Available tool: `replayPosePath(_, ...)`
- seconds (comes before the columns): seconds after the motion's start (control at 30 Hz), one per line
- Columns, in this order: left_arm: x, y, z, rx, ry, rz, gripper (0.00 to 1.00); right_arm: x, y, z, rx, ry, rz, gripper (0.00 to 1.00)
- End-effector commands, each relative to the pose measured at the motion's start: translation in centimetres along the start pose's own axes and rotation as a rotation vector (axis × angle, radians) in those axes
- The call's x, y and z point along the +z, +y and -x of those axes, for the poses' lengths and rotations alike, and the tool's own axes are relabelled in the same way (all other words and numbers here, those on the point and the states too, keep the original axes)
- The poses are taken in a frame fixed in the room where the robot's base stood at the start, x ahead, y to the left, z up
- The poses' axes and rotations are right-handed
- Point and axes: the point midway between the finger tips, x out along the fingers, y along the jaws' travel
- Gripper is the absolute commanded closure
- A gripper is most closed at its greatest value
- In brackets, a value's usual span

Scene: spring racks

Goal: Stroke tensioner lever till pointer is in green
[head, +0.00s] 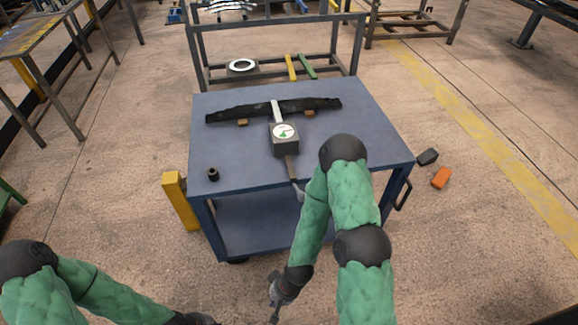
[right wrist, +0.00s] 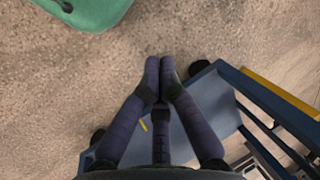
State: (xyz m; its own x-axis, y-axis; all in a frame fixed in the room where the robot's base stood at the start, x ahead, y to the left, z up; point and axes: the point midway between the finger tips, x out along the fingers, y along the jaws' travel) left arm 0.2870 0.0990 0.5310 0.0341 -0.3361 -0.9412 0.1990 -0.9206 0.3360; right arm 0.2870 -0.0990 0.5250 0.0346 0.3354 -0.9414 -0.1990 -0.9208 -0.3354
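The tensioner (head: 284,150) is a dark box on the blue cart top, with a round white dial (head: 285,131) bearing a green area. The pointer is too small to read against the green. Its lever (head: 291,168) reaches toward the cart's near edge, its end close behind my right arm. My right gripper (head: 274,312) hangs low in front of the cart, apart from the lever. In the right wrist view its fingertips (right wrist: 160,66) are together with nothing visible between them. My left gripper (head: 198,319) is cut off at the bottom edge.
A dark leaf spring (head: 235,113) lies across the blue cart (head: 350,155) behind the tensioner. A small black cylinder (head: 213,174) stands near the left front corner. A yellow post (head: 180,200) is left of the cart. Black (head: 428,157) and orange (head: 441,178) blocks lie on the right floor.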

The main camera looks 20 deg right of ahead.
Motion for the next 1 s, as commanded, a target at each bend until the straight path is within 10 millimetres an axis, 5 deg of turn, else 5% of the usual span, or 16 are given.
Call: replayPosePath(1.0, 0.0, 0.1, 0.4, 0.0, 0.0, 0.0, 1.0, -0.2, 2.9, -8.2, 0.0, -0.002, -0.002, 1.0)
